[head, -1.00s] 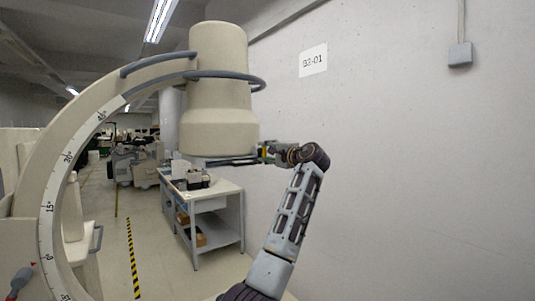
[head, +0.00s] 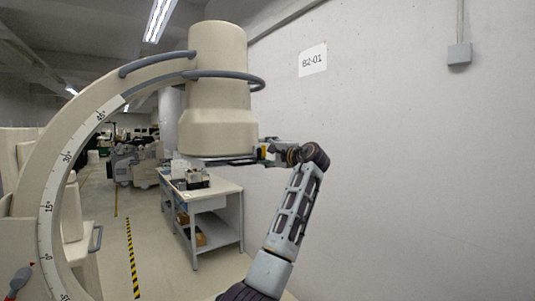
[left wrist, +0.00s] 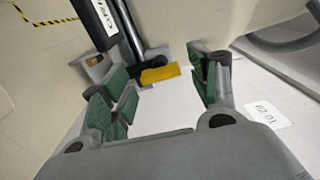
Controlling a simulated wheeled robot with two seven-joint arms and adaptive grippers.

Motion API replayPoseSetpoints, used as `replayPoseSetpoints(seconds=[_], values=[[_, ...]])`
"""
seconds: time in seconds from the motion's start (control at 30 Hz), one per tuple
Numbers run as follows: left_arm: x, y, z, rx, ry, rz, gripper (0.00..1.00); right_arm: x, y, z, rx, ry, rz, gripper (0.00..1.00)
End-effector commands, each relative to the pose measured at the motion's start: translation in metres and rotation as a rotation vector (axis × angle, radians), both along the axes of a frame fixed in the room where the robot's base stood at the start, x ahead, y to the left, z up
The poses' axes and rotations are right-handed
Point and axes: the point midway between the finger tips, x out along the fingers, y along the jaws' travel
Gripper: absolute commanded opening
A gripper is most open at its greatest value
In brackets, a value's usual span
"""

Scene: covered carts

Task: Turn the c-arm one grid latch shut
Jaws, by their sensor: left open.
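The c-arm (head: 52,165) curves up at the left of the head view and bears a large cream drum-shaped housing (head: 218,100). A thin dark grid slot (head: 228,159) shows under the housing. The grid latch (left wrist: 160,74) is a small yellow block in the left wrist view, beside a dark bar with a white label (left wrist: 101,22). My left gripper (head: 267,152) is at the housing's lower right edge. Its green-padded fingers (left wrist: 162,84) are open on either side of the yellow latch, with visible gaps. My right gripper is not in view.
A grey bench (head: 215,192) with small items stands behind the housing. Grey handrails (head: 262,80) ring the housing. Floor with striped tape (head: 131,255) is clear at the left.

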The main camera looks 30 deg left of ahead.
Motion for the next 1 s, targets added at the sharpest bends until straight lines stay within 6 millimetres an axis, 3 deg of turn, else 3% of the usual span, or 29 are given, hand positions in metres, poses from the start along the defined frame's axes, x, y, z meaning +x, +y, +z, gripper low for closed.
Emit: replayPoseSetpoints(seconds=[0.37,1.0], values=[[-0.007,-0.018,0.001,0.001,-0.001,-0.001,0.61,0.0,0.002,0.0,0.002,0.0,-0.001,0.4],[-0.04,-0.099,-0.001,0.0,0.001,-0.002,0.61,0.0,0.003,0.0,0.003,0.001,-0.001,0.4]])
